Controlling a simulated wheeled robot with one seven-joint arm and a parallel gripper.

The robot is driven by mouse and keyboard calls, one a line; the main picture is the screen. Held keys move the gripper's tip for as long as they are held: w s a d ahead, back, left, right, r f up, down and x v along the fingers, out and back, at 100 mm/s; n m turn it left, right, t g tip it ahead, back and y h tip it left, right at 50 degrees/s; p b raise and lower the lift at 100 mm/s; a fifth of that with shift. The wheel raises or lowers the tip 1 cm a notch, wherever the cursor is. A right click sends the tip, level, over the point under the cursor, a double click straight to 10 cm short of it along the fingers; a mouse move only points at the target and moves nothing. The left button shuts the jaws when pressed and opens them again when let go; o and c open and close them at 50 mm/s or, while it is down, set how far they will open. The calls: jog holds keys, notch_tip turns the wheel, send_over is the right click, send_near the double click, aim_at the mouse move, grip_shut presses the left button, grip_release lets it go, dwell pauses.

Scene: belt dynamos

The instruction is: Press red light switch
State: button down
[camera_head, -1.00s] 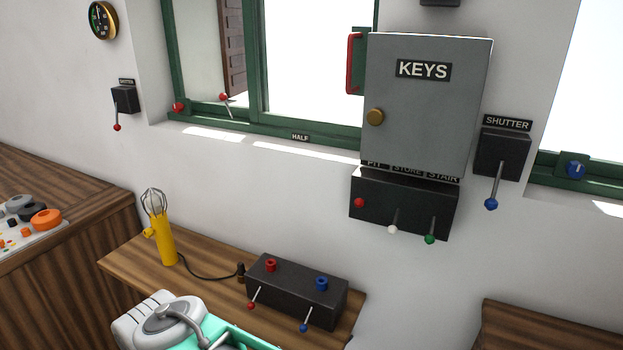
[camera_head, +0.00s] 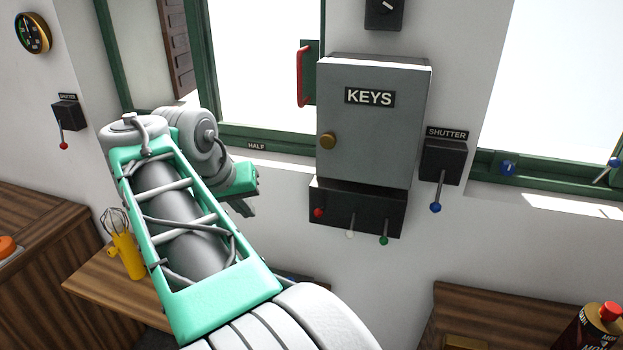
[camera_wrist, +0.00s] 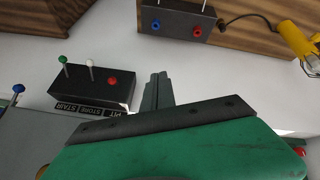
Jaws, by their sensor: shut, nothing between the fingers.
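A black switch box (camera_head: 380,206) is on the wall under the grey KEYS cabinet. It has a red-tipped switch (camera_head: 319,212), a white-tipped one (camera_head: 350,234) and a green-tipped one (camera_head: 384,240); the red tip sits highest. In the wrist view the box appears upside down, with the red tip (camera_wrist: 112,80) nearest my fingers and the labels PIT, STORE, STAIR readable. My gripper (camera_head: 246,208) is shut and empty, left of the box in the head view. In the wrist view my fingertips (camera_wrist: 157,78) are just right of the red tip, apart from it.
The KEYS cabinet (camera_head: 373,130) juts out above the box. A SHUTTER lever box (camera_head: 441,163) is to the right. A yellow caged lamp (camera_head: 127,255) stands on the wooden bench. A bench box with red and blue controls (camera_wrist: 177,18) shows in the wrist view; my arm mostly hides it in the head view.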

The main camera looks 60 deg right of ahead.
jog(key=s+d+r+m+g+p, duration=0.1)
jog(key=s+d+r+m+g, duration=0.1)
jog(key=s+d+r+m, duration=0.2)
jog(key=s+d+r, duration=0.1)
jog(key=s+r, duration=0.2)
jog(key=shift+s+r+m, duration=0.3)
jog(key=shift+r+m, duration=0.1)
jog(key=b, duration=0.2)
send_near(317, 212)
jog(key=x, duration=0.7)
jog(key=shift+w, duration=0.1)
jog(key=shift+b, duration=0.3)
